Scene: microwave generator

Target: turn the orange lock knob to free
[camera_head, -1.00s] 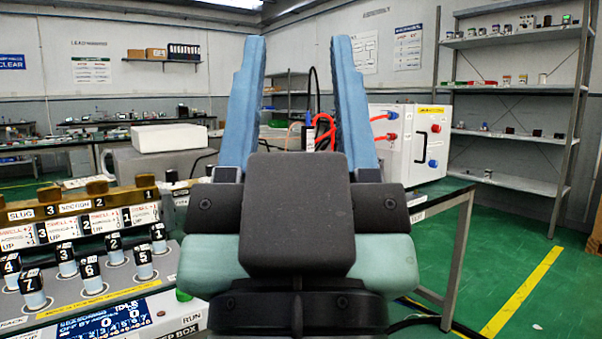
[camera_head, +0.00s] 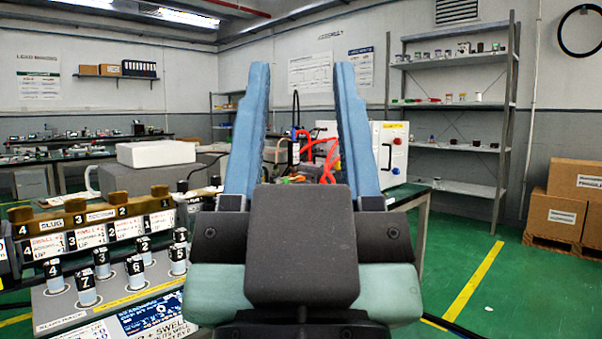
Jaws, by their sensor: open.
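My gripper (camera_head: 302,72) is in the middle of the view, its two blue fingers pointing up and away and spread wide apart. It is open, with nothing between the fingertips. Behind it, on a far table, stands a white box (camera_head: 369,150) with an orange label. Its right face carries a small red-orange knob (camera_head: 397,141), a blue knob (camera_head: 395,171) and a dark handle. I cannot tell whether the red-orange knob is the lock knob. My gripper is well short of the box and touches nothing. The right finger hides part of the box.
At the left, close by, is a bench unit (camera_head: 62,317) with several numbered black-topped knobs and a brown bar (camera_head: 95,210). A shelf rack (camera_head: 510,100) stands at the back right, cardboard boxes (camera_head: 555,215) at the far right. Green floor is clear at the right.

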